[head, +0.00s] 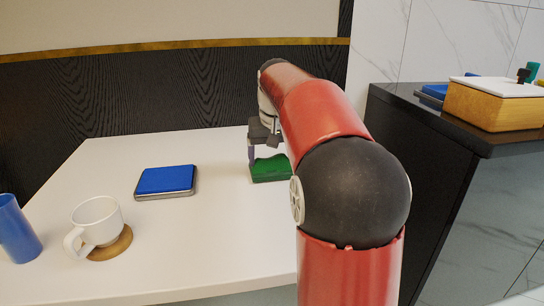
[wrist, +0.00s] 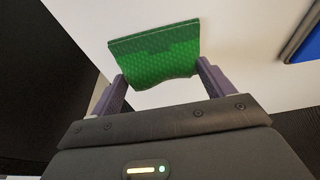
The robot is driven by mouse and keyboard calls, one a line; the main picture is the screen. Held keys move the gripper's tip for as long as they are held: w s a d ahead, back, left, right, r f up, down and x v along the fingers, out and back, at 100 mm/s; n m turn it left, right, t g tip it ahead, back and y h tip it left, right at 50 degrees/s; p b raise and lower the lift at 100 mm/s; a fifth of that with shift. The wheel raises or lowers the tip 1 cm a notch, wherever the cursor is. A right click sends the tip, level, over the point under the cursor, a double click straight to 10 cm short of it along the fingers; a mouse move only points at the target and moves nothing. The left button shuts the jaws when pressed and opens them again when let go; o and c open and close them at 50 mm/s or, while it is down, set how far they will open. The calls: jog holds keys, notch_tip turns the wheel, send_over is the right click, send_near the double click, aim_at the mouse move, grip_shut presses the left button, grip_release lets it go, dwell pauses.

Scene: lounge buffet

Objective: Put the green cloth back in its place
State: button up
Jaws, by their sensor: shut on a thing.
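The green cloth (head: 270,169) is a folded green piece at the right part of the white table (head: 218,216). It also shows in the wrist view (wrist: 157,52), between the two fingers and bulging between them. My gripper (wrist: 158,85) is shut on the cloth, with one finger at each side of it. In the head view my gripper (head: 266,157) points down at the table, and my arm hides its right side. I cannot tell whether the cloth touches the table top.
A blue cloth lies on a grey tray (head: 166,195) left of my gripper. A white mug (head: 96,221) stands on a round brown coaster (head: 117,248), beside a blue cup (head: 16,230). A dark counter (head: 410,100) at right holds a wooden box (head: 492,106) with a white lid.

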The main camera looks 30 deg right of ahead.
aim_at(273, 173)
jog(key=shift+f, duration=0.2)
jog(key=shift+f, duration=0.1)
jog(key=o, duration=1.4)
jog(key=shift+f+b, duration=0.1)
jog(key=shift+b, duration=0.4)
jog(key=v, duration=0.4)
jog(key=p+v, duration=0.1)
jog(key=v, duration=0.3)
jog(key=shift+w, duration=0.2)
